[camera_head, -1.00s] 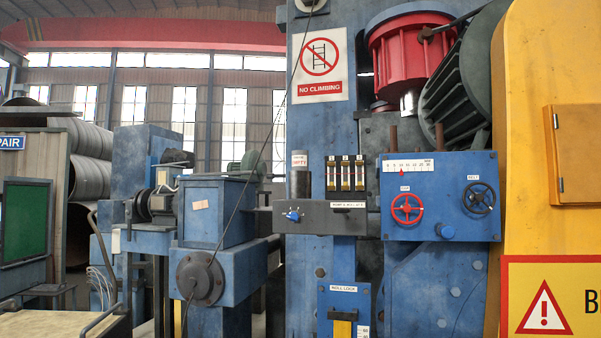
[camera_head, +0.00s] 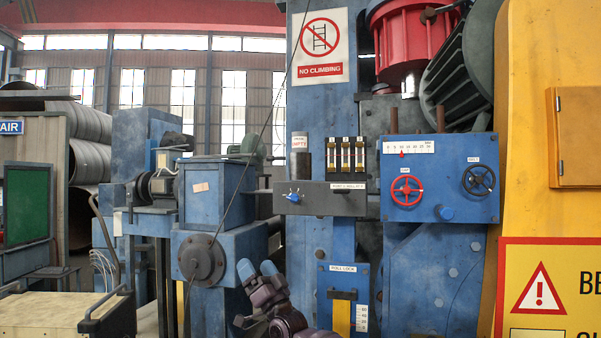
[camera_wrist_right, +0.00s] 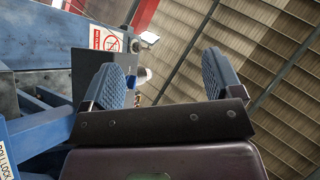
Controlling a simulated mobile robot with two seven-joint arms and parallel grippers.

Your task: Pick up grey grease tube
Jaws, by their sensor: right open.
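What looks like the grey grease tube (camera_head: 300,165) stands upright on the dark shelf (camera_head: 325,198), in front of the blue column, below a small white "EMPTY" label. It is small and dark in the head view. My right gripper (camera_head: 257,269) is below and left of the shelf in the head view, with blue fingertips pointing up. In the right wrist view the right gripper (camera_wrist_right: 158,65) has its two blue ribbed fingers wide apart, with nothing held between them. I cannot make out the tube in the wrist view. My left gripper is not in view.
Sight gauges (camera_head: 346,154) stand at the shelf's right, and a blue knob (camera_head: 293,197) is on its front. A blue box with a red handwheel (camera_head: 407,190) is further right. A blue machine block (camera_head: 213,195) stands left of the shelf. A cart (camera_head: 50,312) is lower left.

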